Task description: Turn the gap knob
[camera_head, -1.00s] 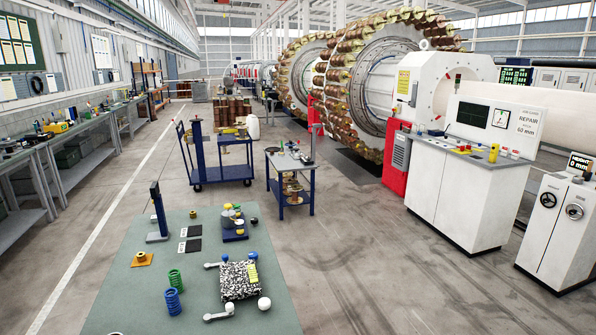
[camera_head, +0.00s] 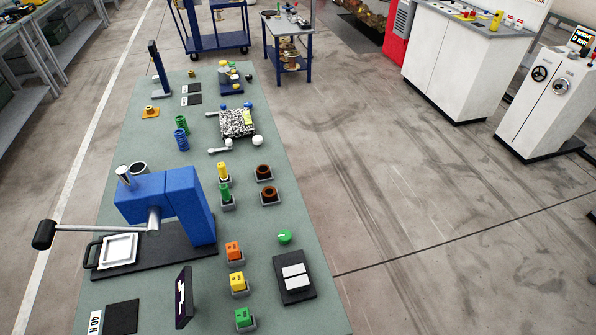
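No knob in the head view carries a readable gap label, so I cannot tell which one is the gap knob. A white cabinet (camera_head: 541,108) at the right has a black handwheel (camera_head: 540,73) and a grey round handwheel (camera_head: 560,87) on its sloped front. A small display (camera_head: 581,38) stands on its top. A white console (camera_head: 460,58) left of it has small controls and a yellow part (camera_head: 497,19) on top; its upright panel is mostly cut off. A green round piece (camera_head: 285,237) sits on the bench mat. Neither of my grippers shows.
A long green-grey bench mat (camera_head: 150,190) holds a blue lever press (camera_head: 165,200), coloured blocks, springs and a speckled plate (camera_head: 238,122). A blue cart (camera_head: 215,45) and a small table (camera_head: 288,24) stand behind. The floor (camera_head: 430,200) between mat and cabinets is open.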

